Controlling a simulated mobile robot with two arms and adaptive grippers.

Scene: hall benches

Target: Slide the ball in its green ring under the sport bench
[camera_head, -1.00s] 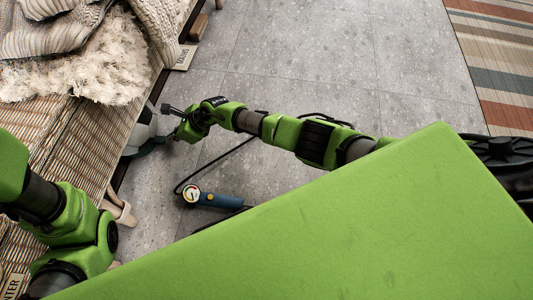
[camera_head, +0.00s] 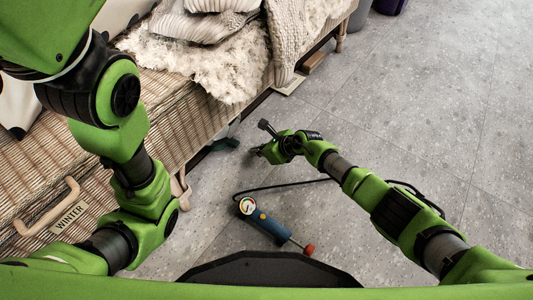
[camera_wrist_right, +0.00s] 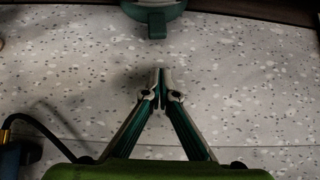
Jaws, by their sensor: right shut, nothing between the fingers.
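The green ring (camera_head: 224,143) shows at the lower edge of the woven bench (camera_head: 190,118), and most of it is hidden beneath. Only a small pale part of the ball shows there. In the right wrist view the ring (camera_wrist_right: 154,9) shows at the top, with a dark green tab (camera_wrist_right: 156,27) pointing toward me. My right gripper (camera_head: 257,151) is low over the floor, just right of the ring. Its fingers (camera_wrist_right: 160,76) are shut and empty, with a gap of bare floor before the tab. My left arm stands over the bench, its gripper out of view.
A blue pump (camera_head: 268,225) with a gauge and black hose lies on the floor near my right arm. A bench leg (camera_head: 181,188) stands left of it. Knitted cushions (camera_head: 200,25) and a fleece lie on the bench. The grey floor (camera_head: 430,100) at right is clear.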

